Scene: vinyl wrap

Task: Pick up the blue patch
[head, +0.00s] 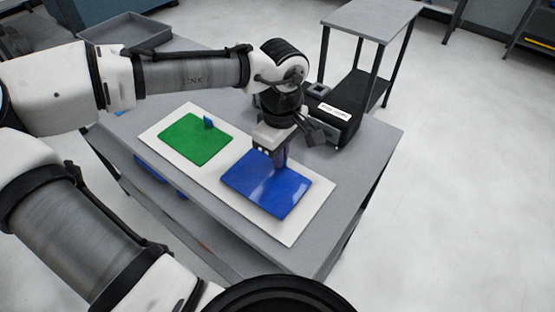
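The blue patch (265,188) is a flat square sheet on the right part of a long white board (290,234) on the grey table. My gripper (282,166) points down over the patch's far edge. Its fingertips are at or just above the patch; I cannot tell whether they touch it. The fingers are small and dark here, so their opening does not show. The patch appears to lie flat on the board.
A green patch (193,140) lies on the board's left part, with a small blue piece (208,122) standing at its far edge. A black device (335,122) with a white label stands behind my gripper. The table's (375,150) right end is clear. A grey side table (372,18) stands behind.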

